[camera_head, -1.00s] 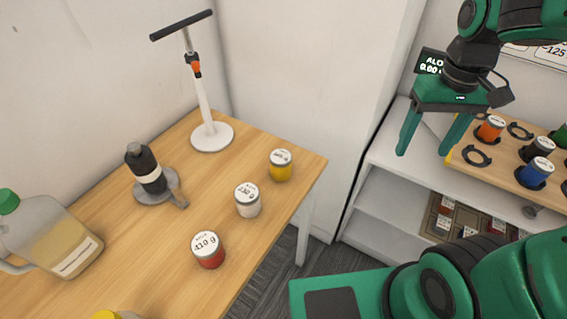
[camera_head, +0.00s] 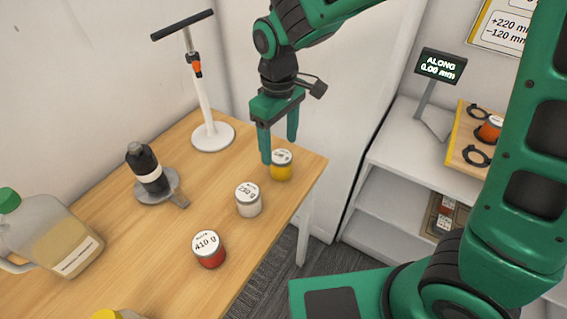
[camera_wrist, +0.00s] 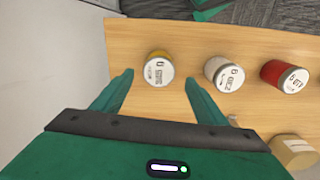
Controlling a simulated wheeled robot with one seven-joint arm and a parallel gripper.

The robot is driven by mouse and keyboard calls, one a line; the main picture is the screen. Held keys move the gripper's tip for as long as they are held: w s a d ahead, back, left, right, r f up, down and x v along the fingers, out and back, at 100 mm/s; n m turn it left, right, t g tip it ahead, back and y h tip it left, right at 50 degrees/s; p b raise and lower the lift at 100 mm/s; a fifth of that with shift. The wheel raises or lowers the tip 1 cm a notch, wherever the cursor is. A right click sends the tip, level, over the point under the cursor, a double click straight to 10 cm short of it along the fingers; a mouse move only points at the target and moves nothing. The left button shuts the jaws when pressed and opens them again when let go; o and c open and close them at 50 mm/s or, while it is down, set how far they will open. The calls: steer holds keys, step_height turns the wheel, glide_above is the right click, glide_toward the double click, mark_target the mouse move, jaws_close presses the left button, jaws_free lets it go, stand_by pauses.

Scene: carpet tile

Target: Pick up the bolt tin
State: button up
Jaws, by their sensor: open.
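Three small lidded tins stand upright in a row on the wooden table; I cannot read which one is the bolt tin. The yellow tin (camera_head: 281,166) is nearest the table's far corner, the white tin (camera_head: 248,200) is in the middle, and the red tin (camera_head: 209,249) is nearest me. My gripper (camera_head: 279,150) is open and empty, pointing down above the yellow tin. In the wrist view the yellow tin (camera_wrist: 158,68) shows between and beyond my fingers, apart from them. The white tin (camera_wrist: 223,75) and red tin (camera_wrist: 285,76) are to its right.
A white stand (camera_head: 205,115) with a dark crossbar rises behind the tins. A dark bottle (camera_head: 147,168) on a grey holder and a green-capped jug (camera_head: 50,235) stand left. White shelving with a wooden rack (camera_head: 466,135) is at right, beyond a floor gap.

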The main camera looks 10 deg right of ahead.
mark_target(281, 156)
steer(key=shift+d+f, duration=0.2)
steer(key=shift+f, duration=3.65)
steer(key=shift+c, duration=0.7)
steer(key=shift+r, duration=0.1)
steer(key=c, duration=1.3)
